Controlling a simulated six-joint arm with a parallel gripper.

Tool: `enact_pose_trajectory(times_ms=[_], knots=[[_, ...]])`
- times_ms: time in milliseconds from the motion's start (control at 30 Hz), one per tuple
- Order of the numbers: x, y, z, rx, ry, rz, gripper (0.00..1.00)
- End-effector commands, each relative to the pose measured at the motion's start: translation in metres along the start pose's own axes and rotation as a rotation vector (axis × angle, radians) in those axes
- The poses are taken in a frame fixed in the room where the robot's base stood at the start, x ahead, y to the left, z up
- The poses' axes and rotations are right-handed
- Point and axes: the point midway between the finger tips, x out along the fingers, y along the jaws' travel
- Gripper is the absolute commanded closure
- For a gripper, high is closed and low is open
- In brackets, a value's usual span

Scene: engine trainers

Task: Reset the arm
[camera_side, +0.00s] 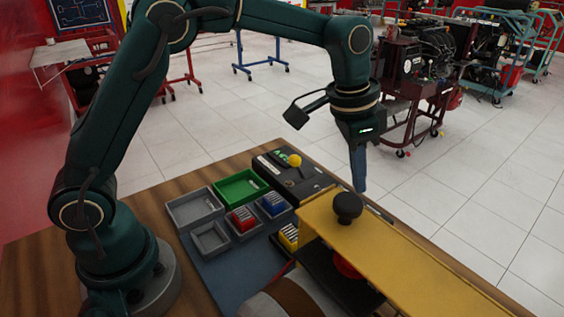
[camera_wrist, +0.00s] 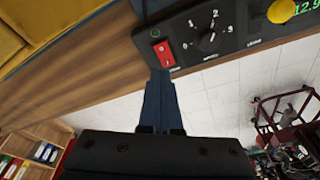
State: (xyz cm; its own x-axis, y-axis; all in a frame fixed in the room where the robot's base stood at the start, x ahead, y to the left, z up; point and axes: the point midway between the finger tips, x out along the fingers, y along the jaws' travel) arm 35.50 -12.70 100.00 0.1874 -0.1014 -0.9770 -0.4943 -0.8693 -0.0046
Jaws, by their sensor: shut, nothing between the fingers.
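My gripper (camera_side: 359,188) points down in the side view, with its blue fingers together and nothing held. It is beside the far end of the yellow panel (camera_side: 410,250) and to the right of the black control box (camera_side: 289,177). In the wrist view, my gripper (camera_wrist: 160,85) is shut. Its tips appear just below the red rocker switch (camera_wrist: 162,51) on the control box, near a dial (camera_wrist: 209,38) marked with numbers. I cannot tell whether the tips touch the box. A yellow knob (camera_wrist: 281,11) and a green display are also on the box.
On the wooden table (camera_side: 185,165) are grey trays (camera_side: 195,207), a green tray (camera_side: 240,187), and small bins of red (camera_side: 242,219), blue (camera_side: 272,204) and yellow (camera_side: 289,237) pieces. A black knob (camera_side: 347,207) stands on the yellow panel. Engine stands (camera_side: 415,80) are beyond the table.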

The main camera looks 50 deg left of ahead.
Motion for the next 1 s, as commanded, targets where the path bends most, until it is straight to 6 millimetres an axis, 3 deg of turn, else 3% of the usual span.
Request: enact_pose_trajectory(times_ms=[167,300,500,733,1000], knots=[[-0.046,-0.009,0.002,-0.025,0.095,-0.041,1.0],[-0.085,-0.012,0.025,-0.071,0.159,-0.079,1.0],[-0.117,-0.009,0.071,-0.161,0.227,-0.127,1.0],[-0.125,0.003,0.132,-0.286,0.289,-0.171,1.0],[-0.095,0.019,0.191,-0.426,0.297,-0.187,1.0]])
